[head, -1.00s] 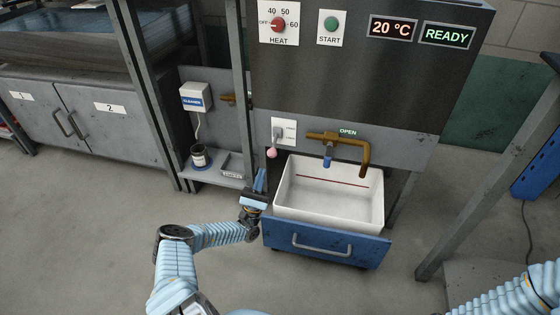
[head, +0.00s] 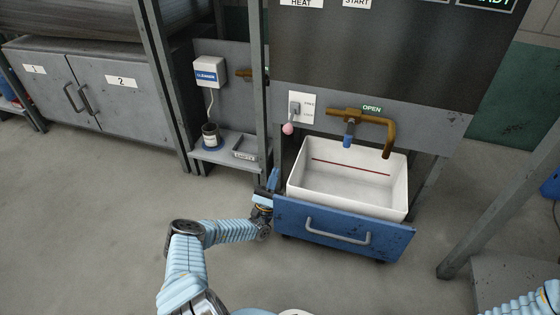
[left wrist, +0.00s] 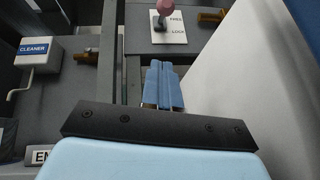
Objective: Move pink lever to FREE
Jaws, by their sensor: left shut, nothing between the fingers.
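The lever with the pink knob (head: 288,128) sits on a white plate (head: 301,107) on the grey panel, left of the brass tap. In the head view the knob hangs at the plate's lower left. I cannot tell the lever's exact setting. My left gripper (head: 274,178) is shut and empty, below and left of the lever, apart from it. Its blue fingers (left wrist: 163,84) point toward the plate.
A blue drawer (head: 340,243) holding a white basin (head: 350,206) stands right of my left gripper. A grey post (head: 259,90) rises left of the lever. A brass tap (head: 375,119), a cleaner box (head: 208,72) and a small shelf (head: 212,161) are nearby. Floor in front is clear.

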